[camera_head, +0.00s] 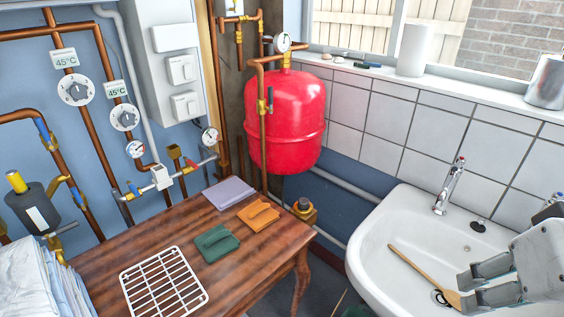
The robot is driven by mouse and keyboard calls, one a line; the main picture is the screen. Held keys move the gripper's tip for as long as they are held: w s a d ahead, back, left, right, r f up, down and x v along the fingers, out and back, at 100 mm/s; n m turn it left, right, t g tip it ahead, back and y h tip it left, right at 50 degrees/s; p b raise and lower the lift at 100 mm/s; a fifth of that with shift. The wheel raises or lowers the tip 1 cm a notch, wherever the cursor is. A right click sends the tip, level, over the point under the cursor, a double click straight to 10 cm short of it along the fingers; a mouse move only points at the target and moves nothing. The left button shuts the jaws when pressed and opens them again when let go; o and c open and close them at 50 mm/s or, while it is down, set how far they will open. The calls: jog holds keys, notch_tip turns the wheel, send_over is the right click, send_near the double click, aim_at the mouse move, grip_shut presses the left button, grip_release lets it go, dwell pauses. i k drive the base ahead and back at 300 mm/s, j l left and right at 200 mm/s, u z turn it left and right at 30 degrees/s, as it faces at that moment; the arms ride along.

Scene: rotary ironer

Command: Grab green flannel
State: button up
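The green flannel (216,243) lies folded on the wooden table (190,222), between the white wire rack and the orange flannel. My gripper (462,290) is at the lower right, over the white sink, well to the right of the green flannel. Its two fingers point left and stand apart, with a gap between them.
An orange flannel (258,215) and a lilac cloth (229,193) lie behind the green one. A white wire rack (163,284) lies in front. Folded linen (35,278) is stacked at lower left. A red tank (286,120) and copper pipes stand behind the table. The sink (372,248) stands right.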

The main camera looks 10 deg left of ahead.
aim_at(217, 242)
jog(key=i+u, duration=0.45)
jog(key=i, duration=0.25)
jog(key=u, duration=1.35)
jog(key=i+j, duration=0.05)
